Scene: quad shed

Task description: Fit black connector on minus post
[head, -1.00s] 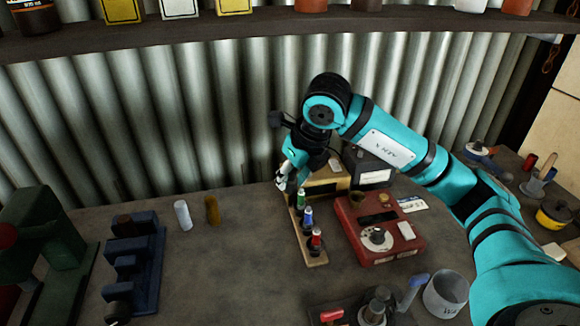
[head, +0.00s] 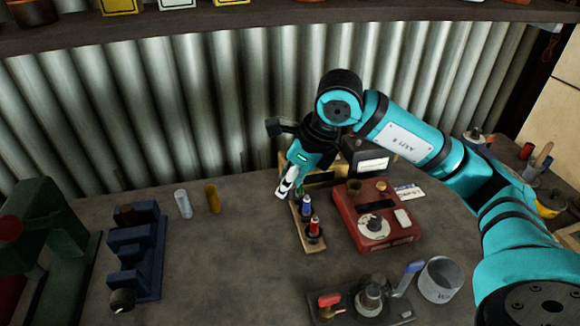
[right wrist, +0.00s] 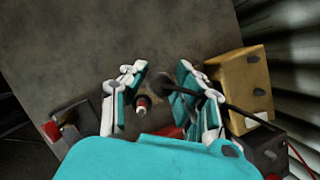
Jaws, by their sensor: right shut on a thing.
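My right gripper (head: 284,192) is over the far end of the wooden rack (head: 311,250). It also shows in the right wrist view (right wrist: 162,76), its fingers on either side of a small dark thing (right wrist: 160,84), seemingly the black connector, mostly hidden. A black cable (right wrist: 240,110) runs from near the fingers past the tan box. The rack holds a blue connector (head: 306,205) and a red one (head: 314,227), both upright. The tan box (right wrist: 240,85) has dark round fittings on its face; I cannot tell which thing is the minus post. My left gripper is out of view.
A red device (head: 355,236) with a dial stands right of the rack, a dark box with a white label (head: 372,164) behind it. White and brown cylinders (head: 183,204) stand left; bench between is clear.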

